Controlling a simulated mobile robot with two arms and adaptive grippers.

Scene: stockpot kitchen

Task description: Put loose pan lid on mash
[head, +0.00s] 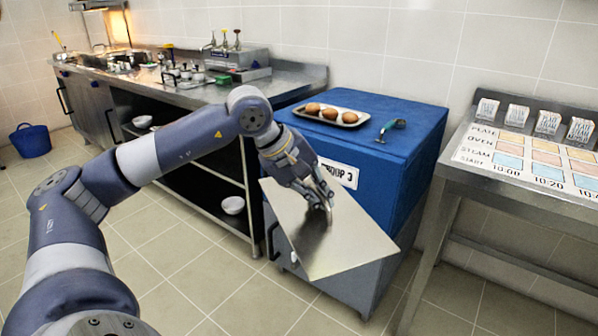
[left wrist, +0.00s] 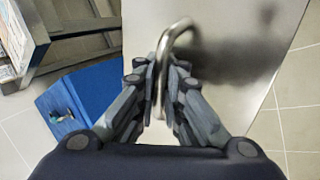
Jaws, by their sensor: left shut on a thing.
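The pan lid (head: 345,245) is a flat rectangular metal sheet with a bar handle. My left gripper (head: 318,200) is shut on the lid's handle and holds the lid tilted in the air, in front of the blue cabinet. In the left wrist view the fingers (left wrist: 168,85) close around the curved handle (left wrist: 178,35), and the lid (left wrist: 215,60) spreads out beyond them. I cannot make out any mash in these frames. My right gripper is not in view.
The blue cabinet (head: 400,165) carries a tray (head: 348,122) of several brown round items and a green-handled peeler (head: 388,130). A steel table (head: 460,185) with a printed chart stands at the right. A steel counter (head: 200,95) with pots runs along the left. Floor is open in front.

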